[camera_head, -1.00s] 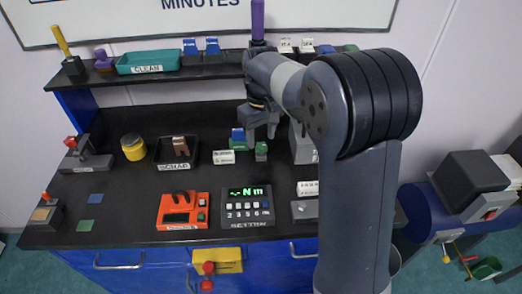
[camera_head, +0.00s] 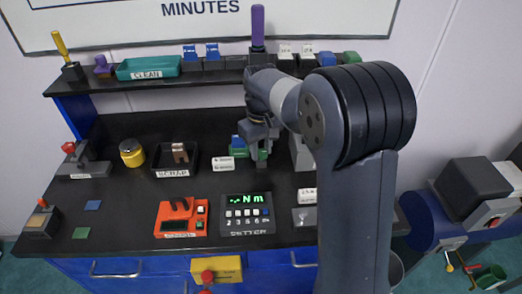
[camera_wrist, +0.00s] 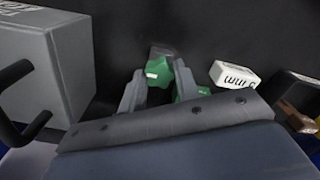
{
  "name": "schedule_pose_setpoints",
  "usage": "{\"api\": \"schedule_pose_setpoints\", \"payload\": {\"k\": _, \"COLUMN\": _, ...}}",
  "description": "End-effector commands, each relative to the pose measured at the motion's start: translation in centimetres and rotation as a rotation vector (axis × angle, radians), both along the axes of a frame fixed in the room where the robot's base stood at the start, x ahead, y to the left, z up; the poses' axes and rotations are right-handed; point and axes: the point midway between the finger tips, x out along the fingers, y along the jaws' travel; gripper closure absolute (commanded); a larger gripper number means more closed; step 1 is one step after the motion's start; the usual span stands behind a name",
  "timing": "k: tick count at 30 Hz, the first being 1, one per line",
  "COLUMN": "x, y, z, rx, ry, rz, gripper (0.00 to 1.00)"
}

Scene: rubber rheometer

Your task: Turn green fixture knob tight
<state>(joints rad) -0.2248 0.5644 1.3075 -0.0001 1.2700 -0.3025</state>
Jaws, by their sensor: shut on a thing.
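The green fixture knob (camera_wrist: 157,69) shows in the wrist view at the tips of my gripper (camera_wrist: 157,82), with a grey finger on each side of it. My gripper is shut on it. More green (camera_wrist: 192,90) shows beside the right finger. In the head view my gripper (camera_head: 257,151) points down over the fixture at the middle of the bench, with green (camera_head: 263,155) showing by the fingers. The fingers and wrist hide much of the fixture, and the knob's turn cannot be told.
A white label block (camera_head: 222,164) and the scrap tray (camera_head: 194,162) stand left of the fixture. A grey box (camera_wrist: 48,58) stands close by in the wrist view. In front are the torque readout (camera_head: 246,214) and an orange device (camera_head: 181,217).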

Motion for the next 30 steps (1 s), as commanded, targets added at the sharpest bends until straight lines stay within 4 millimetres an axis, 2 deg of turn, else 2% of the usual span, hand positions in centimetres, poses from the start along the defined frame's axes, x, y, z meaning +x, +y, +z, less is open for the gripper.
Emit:
{"api": "schedule_pose_setpoints", "payload": {"k": 5, "x": 0.0, "y": 0.0, "z": 0.08, "rx": 0.0, "ry": 0.0, "rz": -0.025, "gripper": 0.92}}
{"api": "schedule_pose_setpoints", "payload": {"k": 16, "x": 0.02, "y": 0.0, "z": 0.15, "rx": 0.0, "ry": -0.001, "rz": -0.374, "gripper": 0.92}}
{"api": "schedule_pose_setpoints", "payload": {"k": 27, "x": 0.03, "y": 0.01, "z": 0.07, "rx": 0.001, "ry": -0.002, "rz": -0.408, "gripper": 0.92}}
{"api": "schedule_pose_setpoints", "payload": {"k": 30, "x": 0.02, "y": 0.0, "z": 0.16, "rx": 0.0, "ry": -0.001, "rz": -0.463, "gripper": 0.92}}
